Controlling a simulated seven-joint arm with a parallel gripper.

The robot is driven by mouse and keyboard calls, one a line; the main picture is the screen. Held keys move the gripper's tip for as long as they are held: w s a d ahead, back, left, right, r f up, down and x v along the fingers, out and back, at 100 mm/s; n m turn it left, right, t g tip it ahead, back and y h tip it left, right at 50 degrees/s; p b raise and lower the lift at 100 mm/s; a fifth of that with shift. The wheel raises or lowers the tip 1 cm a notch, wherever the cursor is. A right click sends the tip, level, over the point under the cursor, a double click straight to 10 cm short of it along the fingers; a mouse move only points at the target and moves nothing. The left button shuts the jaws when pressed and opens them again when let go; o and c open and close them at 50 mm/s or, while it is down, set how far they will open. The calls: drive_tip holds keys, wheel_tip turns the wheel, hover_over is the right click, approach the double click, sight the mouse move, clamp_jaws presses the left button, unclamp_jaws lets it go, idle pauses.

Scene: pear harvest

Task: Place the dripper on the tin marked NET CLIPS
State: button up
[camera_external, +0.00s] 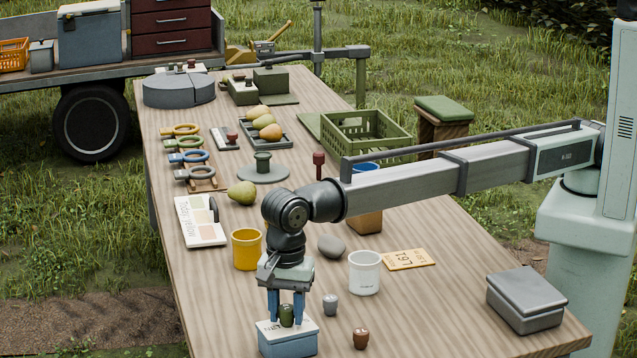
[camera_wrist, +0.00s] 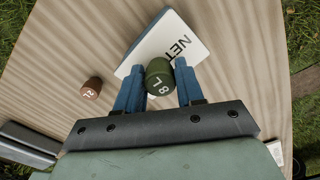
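The dripper is a small dark green barrel marked "8 L" (camera_wrist: 159,78); it also shows in the external view (camera_external: 287,316). My gripper (camera_external: 287,312) points down with its blue fingers on both sides of the dripper, shut on it. The fingers flank it in the wrist view too. The tin (camera_external: 288,345) is a blue box with a pale lid, at the near edge of the table. Its lid (camera_wrist: 178,42) reads "NET" in the wrist view; the rest is hidden. The dripper is over the lid; I cannot tell whether it touches.
A brown dripper (camera_external: 361,339) and a grey one (camera_external: 330,305) stand right of the tin. A white cup (camera_external: 364,272), a yellow cup (camera_external: 246,249) and a grey stone (camera_external: 332,246) are behind. A grey box (camera_external: 526,298) stands at the right.

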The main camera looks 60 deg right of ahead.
sight(287, 307)
drive_tip(key=o, duration=0.3)
drive_tip(key=shift+o, duration=0.2)
wheel_tip(287, 307, up, 12)
drive_tip(key=shift+r, duration=0.2)
idle(0.4)
